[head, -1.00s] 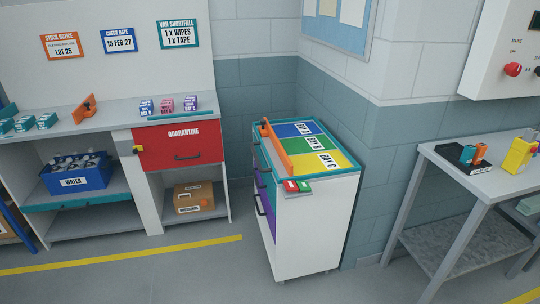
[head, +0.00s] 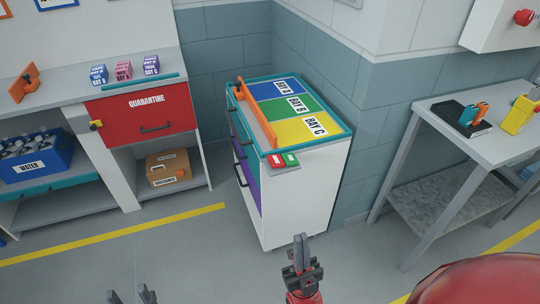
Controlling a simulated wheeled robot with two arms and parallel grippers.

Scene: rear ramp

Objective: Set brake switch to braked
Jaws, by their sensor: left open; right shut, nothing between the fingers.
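The brake switch (head: 284,161) is a small red and green pair of pads on a grey plate at the front top edge of the white cart (head: 310,195). The red pad is on the left and the green pad on the right; which side is pressed I cannot tell. My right gripper (head: 301,240) is shut and empty, pointing up, low in the picture below the cart's front and apart from the switch. My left gripper (head: 132,296) is open and empty at the bottom edge, left of the cart, with only its fingertips showing.
The cart top has blue, green and yellow bays and an orange bar (head: 257,115). A grey table (head: 475,145) stands to the right. A bench with a red quarantine drawer (head: 145,115) stands to the left. The floor in front of the cart is clear.

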